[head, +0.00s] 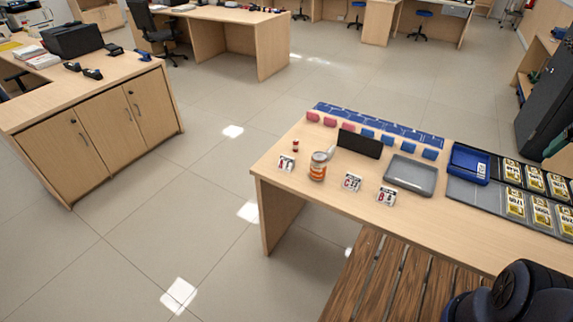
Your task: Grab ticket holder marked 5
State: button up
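I cannot pick out a holder marked 5 for certain in the head view; the markings are too small to read surely. Three small white cards with dark and red marks stand on the counter (279,178): a left card (287,163), a middle card (352,182) and a right card (387,196). Several yellow-and-white cards with dark figures, such as the front left one (515,202), lie at the right end on dark grey trays. My gripper is not in view; only a dark rounded part of my arm shows at the lower right.
A slatted wooden bench (385,285) is in front. Open floor lies left.

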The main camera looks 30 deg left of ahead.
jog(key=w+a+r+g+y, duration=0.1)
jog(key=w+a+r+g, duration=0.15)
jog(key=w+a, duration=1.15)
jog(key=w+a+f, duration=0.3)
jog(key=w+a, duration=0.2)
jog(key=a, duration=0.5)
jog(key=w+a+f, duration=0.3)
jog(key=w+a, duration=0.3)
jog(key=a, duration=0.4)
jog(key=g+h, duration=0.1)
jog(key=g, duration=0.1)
send_near(287, 158)
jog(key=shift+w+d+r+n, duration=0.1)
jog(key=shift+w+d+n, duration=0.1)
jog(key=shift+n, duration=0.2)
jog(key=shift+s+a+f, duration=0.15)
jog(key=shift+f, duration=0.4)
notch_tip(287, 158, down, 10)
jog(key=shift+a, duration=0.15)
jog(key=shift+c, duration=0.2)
